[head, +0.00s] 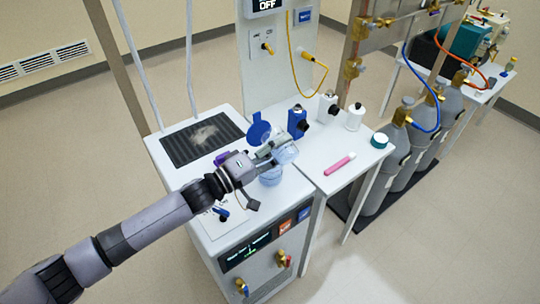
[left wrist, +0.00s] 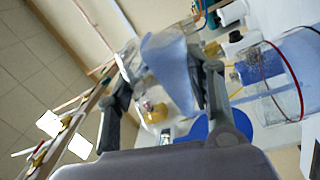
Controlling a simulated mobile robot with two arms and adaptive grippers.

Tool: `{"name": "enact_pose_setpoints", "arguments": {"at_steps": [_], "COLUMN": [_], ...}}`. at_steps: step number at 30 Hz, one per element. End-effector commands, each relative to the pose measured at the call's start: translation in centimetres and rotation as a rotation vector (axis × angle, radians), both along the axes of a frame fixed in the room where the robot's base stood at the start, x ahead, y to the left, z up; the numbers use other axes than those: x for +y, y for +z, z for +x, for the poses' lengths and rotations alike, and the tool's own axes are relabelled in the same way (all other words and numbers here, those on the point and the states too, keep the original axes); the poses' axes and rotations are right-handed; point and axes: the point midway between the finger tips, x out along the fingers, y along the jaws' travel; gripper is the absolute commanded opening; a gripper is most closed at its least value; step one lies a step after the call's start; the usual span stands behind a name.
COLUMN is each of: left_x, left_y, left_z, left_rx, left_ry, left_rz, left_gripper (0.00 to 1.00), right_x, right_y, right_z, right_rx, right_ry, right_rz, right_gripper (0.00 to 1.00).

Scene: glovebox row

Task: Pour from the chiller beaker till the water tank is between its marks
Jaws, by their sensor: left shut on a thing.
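My left gripper (head: 276,151) is shut on the chiller beaker (head: 286,153), a clear vessel with pale blue liquid, and holds it above the chiller top. The beaker looks tilted; it also shows between the fingers in the left wrist view (left wrist: 168,72). The water tank (head: 270,177) is a clear, bluish cylinder just below the beaker, partly hidden by the gripper. In the left wrist view the tank (left wrist: 280,85) shows at the right with a red ring and a dark ring. Its water level against these rings is hard to tell. My right gripper is not in view.
A round blue lid (head: 258,132) stands open behind the tank on the chiller (head: 235,222). The side table (head: 330,145) holds a blue bottle (head: 297,122), a white bottle (head: 327,106), a white jar (head: 355,117) and a pink marker (head: 340,164). Gas cylinders (head: 399,150) stand at right.

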Motion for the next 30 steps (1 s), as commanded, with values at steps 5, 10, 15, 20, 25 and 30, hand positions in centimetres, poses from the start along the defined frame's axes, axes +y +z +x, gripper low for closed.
{"name": "enact_pose_setpoints", "arguments": {"at_steps": [5,10,15,20,25,30], "left_x": [-0.03,-0.04,-0.04,-0.04,-0.04,-0.04], "left_y": [0.03,-0.01,-0.05,-0.09,-0.14,-0.2], "left_z": [-0.01,-0.02,-0.02,-0.02,-0.01,-0.01], "left_rx": [0.008,0.014,0.021,0.028,0.036,0.044], "left_ry": [-0.001,-0.001,-0.001,0.0,0.0,-0.001], "left_rz": [-0.007,-0.012,-0.017,-0.023,-0.028,-0.034], "left_gripper": [0.16,0.16,0.16,0.16,0.16,0.16], "right_x": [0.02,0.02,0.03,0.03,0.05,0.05], "right_y": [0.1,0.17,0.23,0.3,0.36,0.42], "right_z": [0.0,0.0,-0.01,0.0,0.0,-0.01], "right_rx": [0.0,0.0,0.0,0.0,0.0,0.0], "right_ry": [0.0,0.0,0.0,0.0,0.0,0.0], "right_rz": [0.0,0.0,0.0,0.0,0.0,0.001], "right_gripper": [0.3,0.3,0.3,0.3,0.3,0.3]}}
